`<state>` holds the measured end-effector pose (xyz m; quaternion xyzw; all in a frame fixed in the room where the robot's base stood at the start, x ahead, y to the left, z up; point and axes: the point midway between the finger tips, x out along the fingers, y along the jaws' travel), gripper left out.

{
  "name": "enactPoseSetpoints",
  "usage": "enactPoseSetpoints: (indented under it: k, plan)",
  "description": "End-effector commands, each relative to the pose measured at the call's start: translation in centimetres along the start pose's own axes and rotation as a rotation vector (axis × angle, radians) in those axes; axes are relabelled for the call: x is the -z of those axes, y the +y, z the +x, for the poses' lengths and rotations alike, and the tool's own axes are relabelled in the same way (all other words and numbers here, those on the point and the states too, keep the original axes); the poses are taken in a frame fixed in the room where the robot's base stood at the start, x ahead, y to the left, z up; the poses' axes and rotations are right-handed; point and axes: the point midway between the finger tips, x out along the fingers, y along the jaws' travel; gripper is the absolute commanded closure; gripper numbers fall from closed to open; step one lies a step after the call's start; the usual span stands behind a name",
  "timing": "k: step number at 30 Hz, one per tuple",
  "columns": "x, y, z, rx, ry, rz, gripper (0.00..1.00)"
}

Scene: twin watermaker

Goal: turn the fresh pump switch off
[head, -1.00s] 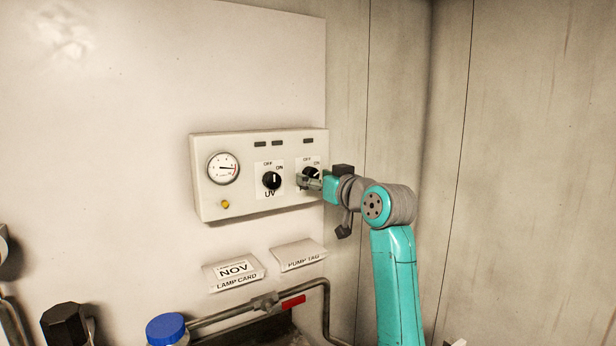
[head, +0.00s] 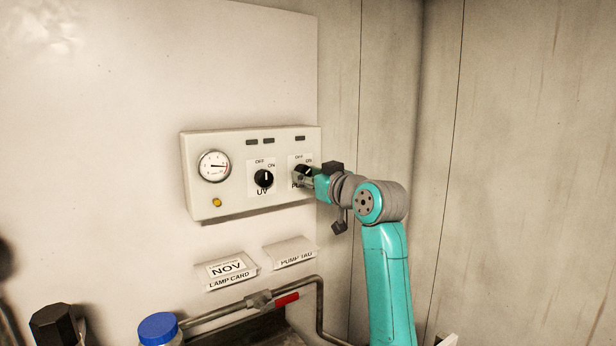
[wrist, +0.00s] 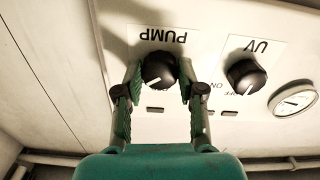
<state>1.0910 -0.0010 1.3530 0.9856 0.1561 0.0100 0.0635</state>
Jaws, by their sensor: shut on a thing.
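The pump switch is a black round knob (wrist: 158,70) on a white plate lettered PUMP, upside down in the wrist view. A light pointer mark shows on its face, slanting to the picture's lower left. My gripper (wrist: 160,78) is shut on this knob, one finger on each side. In the head view the gripper (head: 305,178) covers most of the pump switch at the right end of the white control panel (head: 228,202). OFF and ON show above it there; in the wrist view its position labels are hidden.
The UV knob (head: 264,178) sits close to the left of the pump switch. A gauge (head: 214,166) and a small yellow button (head: 217,202) are further left. Below are the lamp card (head: 227,270), the pump tag (head: 290,252) and a pipe with a red-handled valve (head: 286,299).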

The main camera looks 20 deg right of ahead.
Motion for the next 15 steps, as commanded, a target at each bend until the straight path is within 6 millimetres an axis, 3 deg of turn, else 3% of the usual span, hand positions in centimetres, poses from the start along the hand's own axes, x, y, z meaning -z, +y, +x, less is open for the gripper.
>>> enactPoseSetpoints:
  k: [15]
  plan:
    - [0.04,0.1,-0.02,0.0,0.0,-0.463,0.96]
